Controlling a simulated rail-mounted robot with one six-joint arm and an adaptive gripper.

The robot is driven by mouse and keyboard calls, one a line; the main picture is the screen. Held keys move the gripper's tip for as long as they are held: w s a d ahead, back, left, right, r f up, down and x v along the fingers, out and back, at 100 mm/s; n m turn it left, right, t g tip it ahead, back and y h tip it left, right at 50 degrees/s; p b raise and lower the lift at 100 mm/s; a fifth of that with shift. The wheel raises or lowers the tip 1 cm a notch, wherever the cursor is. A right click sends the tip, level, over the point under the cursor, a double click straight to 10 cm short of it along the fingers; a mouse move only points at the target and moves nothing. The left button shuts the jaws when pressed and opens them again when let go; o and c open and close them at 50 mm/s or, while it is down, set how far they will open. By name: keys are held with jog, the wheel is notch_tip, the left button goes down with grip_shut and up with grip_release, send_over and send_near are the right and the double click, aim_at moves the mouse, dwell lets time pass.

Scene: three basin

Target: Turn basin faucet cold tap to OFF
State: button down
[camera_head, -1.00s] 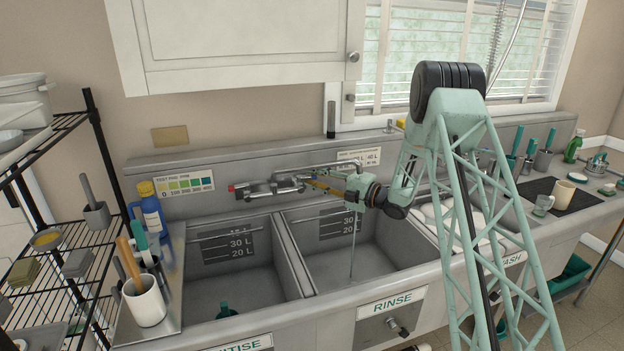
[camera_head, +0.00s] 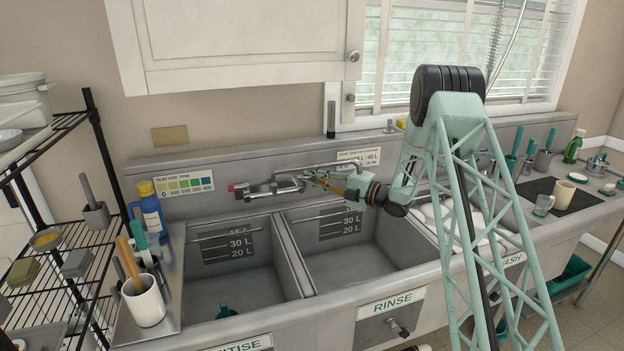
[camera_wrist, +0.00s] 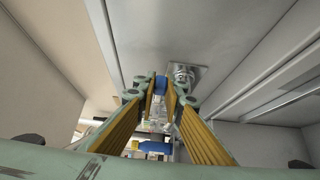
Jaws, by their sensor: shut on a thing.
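The basin faucet (camera_head: 285,186) is a metal wall-mounted mixer above the two basins, with a red-marked hot tap (camera_head: 236,188) at its left end. Its swivel spout (camera_head: 335,164) reaches right, and no water stream shows below it. My gripper (camera_head: 308,178) comes in from the right at the faucet's right end. In the wrist view its yellow-padded fingers (camera_wrist: 161,92) close around the blue-marked cold tap (camera_wrist: 161,82). The head view hides the cold tap behind the fingers, so its exact angle cannot be told.
The spout passes just above and beside my gripper. The back wall ledge (camera_head: 250,150) is close behind. The rinse basin (camera_head: 350,260) below is open and empty. A blue bottle (camera_head: 150,215) and a white utensil cup (camera_head: 144,302) stand at the left.

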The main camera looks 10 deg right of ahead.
jog(key=shift+w+n+g+y+b, duration=0.2)
jog(key=shift+n+g+y+b, duration=0.1)
jog(key=shift+n+g+y, duration=0.35)
jog(key=c, duration=2.7)
grip_release()
jog(key=shift+s+d, duration=0.1)
jog(key=shift+v, duration=5.8)
